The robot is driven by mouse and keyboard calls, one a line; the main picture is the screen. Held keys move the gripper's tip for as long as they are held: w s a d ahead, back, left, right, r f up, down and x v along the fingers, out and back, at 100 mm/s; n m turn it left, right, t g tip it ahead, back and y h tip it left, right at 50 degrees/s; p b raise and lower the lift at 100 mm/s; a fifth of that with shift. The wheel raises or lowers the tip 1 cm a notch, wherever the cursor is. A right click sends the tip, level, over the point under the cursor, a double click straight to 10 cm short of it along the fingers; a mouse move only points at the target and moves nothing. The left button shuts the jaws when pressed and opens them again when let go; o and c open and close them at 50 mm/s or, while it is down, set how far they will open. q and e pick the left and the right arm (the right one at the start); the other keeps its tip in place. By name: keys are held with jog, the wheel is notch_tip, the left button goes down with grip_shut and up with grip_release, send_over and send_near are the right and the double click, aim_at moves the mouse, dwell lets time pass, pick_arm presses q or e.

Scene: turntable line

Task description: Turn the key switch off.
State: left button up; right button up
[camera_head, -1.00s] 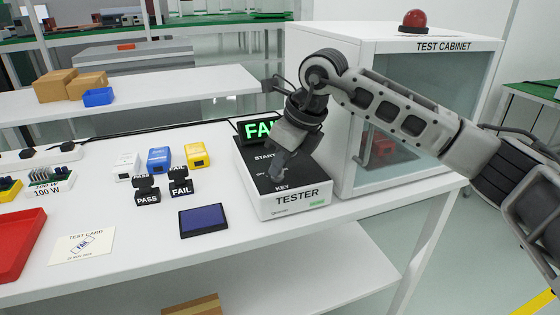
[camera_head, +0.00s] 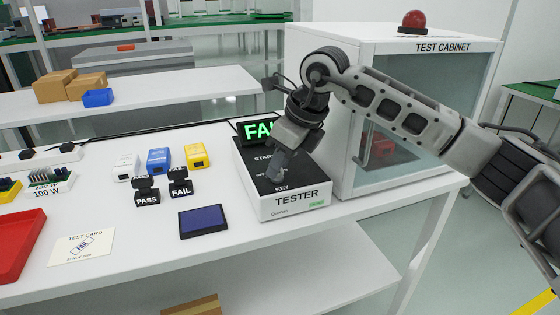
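The tester (camera_head: 297,201) is a white box with a black top, standing at the right end of the white table. Its top carries the words START and KEY, and a display (camera_head: 257,131) behind it shows green letters starting "FA". My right gripper (camera_head: 275,176) points down over the tester's top, just behind the KEY label. The key switch is hidden behind or under the gripper's fingers. I cannot tell whether the fingers are closed on it. My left gripper is not in view.
The test cabinet (camera_head: 446,47) with a red lamp (camera_head: 413,21) stands right behind the tester. A PASS stamp (camera_head: 146,197), a FAIL stamp (camera_head: 180,188), a dark blue pad (camera_head: 203,221), a test card (camera_head: 82,247) and a red tray (camera_head: 18,252) lie to the left.

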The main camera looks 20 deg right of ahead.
jog(key=p+v, duration=0.1)
jog(key=v, duration=1.4)
jog(key=shift+r, duration=0.25)
jog(key=shift+s+d, duration=0.1)
jog(key=shift+d, duration=0.05)
